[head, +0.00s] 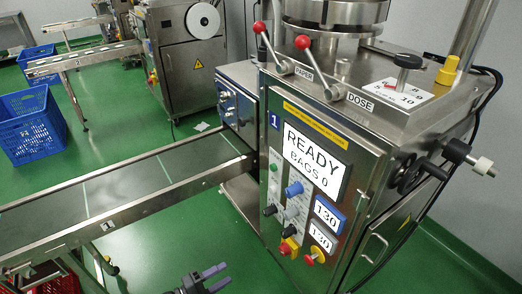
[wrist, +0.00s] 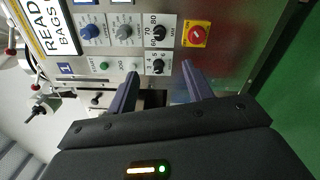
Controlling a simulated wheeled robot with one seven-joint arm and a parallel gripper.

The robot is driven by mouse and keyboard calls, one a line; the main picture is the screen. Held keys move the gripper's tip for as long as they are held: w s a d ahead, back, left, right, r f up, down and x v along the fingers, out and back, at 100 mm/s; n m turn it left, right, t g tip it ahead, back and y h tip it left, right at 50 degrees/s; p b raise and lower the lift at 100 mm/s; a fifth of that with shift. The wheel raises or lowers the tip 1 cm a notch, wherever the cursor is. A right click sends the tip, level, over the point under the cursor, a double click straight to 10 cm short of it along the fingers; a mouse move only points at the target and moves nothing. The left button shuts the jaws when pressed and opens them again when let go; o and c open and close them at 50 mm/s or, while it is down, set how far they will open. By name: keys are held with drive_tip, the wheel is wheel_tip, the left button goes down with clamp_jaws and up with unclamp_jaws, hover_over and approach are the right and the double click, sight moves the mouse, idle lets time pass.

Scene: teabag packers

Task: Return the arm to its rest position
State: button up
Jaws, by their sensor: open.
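My gripper (head: 208,278) shows at the bottom edge of the head view, low in front of the packing machine (head: 345,130). In the wrist view my gripper (wrist: 157,85) is open, with its two dark fingers apart and nothing between them. The fingers point at the machine's front panel, near its knobs. It looks apart from the panel in the head view. Most of my arm is out of the head view.
The panel has a display (head: 313,160) reading READY, BAGS 0, and several knobs. Two red-balled levers (head: 303,42) stand on top. A conveyor (head: 130,185) runs left. Blue crates (head: 30,125) stand on the green floor, and a red crate (head: 55,285) is at bottom left.

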drive_tip(key=w+d+r+m+g+y, duration=0.1)
drive_tip(key=d+r+m+g+y, duration=0.25)
drive_tip(key=d+r+g, duration=0.35)
drive_tip(key=w+d+r+m+g+y, duration=0.1)
drive_tip(key=d+r+m+g+y, duration=0.15)
drive_tip(key=d+g+y, duration=0.45)
drive_tip(key=s+d+r+m+t+y, duration=0.2)
drive_tip(key=s+d+r+t, duration=0.1)
drive_tip(key=d+r, duration=0.4)
drive_tip(key=s+d+r+m+t+y, duration=0.2)
drive_tip(key=s+d+r+t+y, duration=0.15)
drive_tip(key=d+r, duration=0.35)
wheel_tip(320, 180, up, 29)
drive_tip(key=h+p, duration=0.1)
drive_tip(key=p, duration=2.8)
drive_tip(key=shift+w+a, duration=0.2)
drive_tip(key=shift+w, duration=0.25)
